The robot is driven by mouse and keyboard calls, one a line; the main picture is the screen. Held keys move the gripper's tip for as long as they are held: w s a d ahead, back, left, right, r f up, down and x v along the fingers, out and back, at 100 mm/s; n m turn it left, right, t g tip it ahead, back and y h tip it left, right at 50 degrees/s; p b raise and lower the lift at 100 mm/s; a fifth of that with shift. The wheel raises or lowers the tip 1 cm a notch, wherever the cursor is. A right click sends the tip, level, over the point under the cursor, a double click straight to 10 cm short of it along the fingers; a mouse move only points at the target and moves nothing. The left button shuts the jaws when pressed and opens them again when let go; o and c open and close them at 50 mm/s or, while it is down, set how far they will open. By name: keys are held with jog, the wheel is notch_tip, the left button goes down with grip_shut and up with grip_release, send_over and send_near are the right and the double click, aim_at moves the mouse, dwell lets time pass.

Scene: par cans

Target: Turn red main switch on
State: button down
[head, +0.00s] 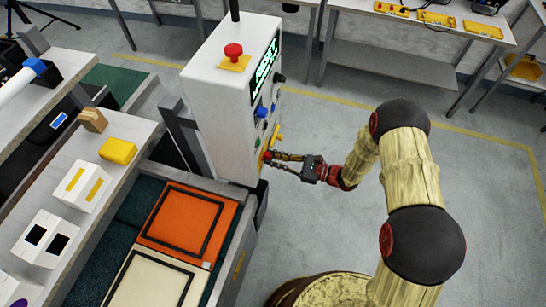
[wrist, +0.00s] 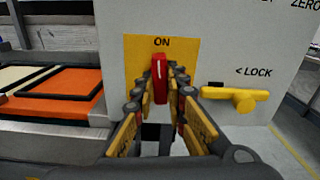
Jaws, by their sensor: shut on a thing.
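The red main switch (wrist: 160,78) is on a yellow plate (wrist: 136,50) marked "ON", on the front of a white control cabinet (wrist: 205,60). Its red handle stands about upright, its top end toward the "ON" label. My gripper (wrist: 161,92) has a finger on each side of the handle and is shut on it. In the head view my gripper (head: 272,158) reaches from the right to the lower front of the cabinet (head: 215,100). The switch is mostly hidden there by the fingers.
A yellow lever (wrist: 240,98) marked "LOCK" sits close to the right of the switch. A red emergency button (head: 233,52) is on top of the cabinet. An orange framed panel (head: 184,222) lies left of my gripper. Open floor (head: 330,120) lies to the right.

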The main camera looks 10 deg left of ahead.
jog(key=shift+m, duration=0.5)
jog(key=shift+f, duration=0.1)
jog(key=c, duration=1.8)
grip_release()
jog(key=s+d, duration=0.1)
jog(key=d, duration=1.1)
